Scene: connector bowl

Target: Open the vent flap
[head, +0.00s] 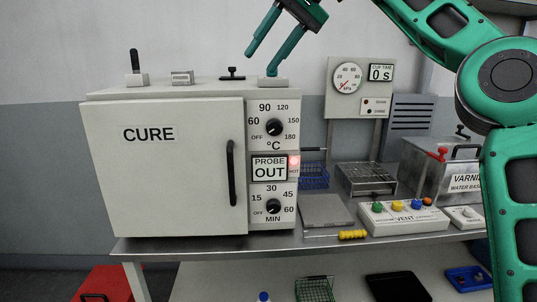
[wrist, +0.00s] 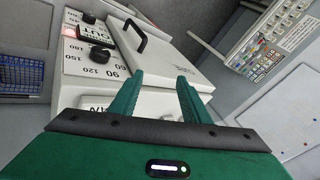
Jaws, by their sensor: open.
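The white oven marked CURE (head: 170,170) stands at the left of the bench with its door closed. On its top are an upright black lever on a small metal base (head: 137,78), a small labelled block (head: 181,78), a black T-shaped knob (head: 232,73) and a small pale base (head: 272,83) at the right. I cannot tell for certain which of these is the vent flap. My green gripper (head: 260,64) is open and empty above the oven's right top edge, one fingertip close over the pale base. In the wrist view the gripper (wrist: 160,78) points at the oven.
A vent button panel (head: 405,217) with coloured buttons sits on the bench at the right. A wire rack (head: 365,178), a blue basket (head: 314,176) and a varnish tank (head: 445,165) stand behind it. A gauge panel (head: 358,88) hangs behind.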

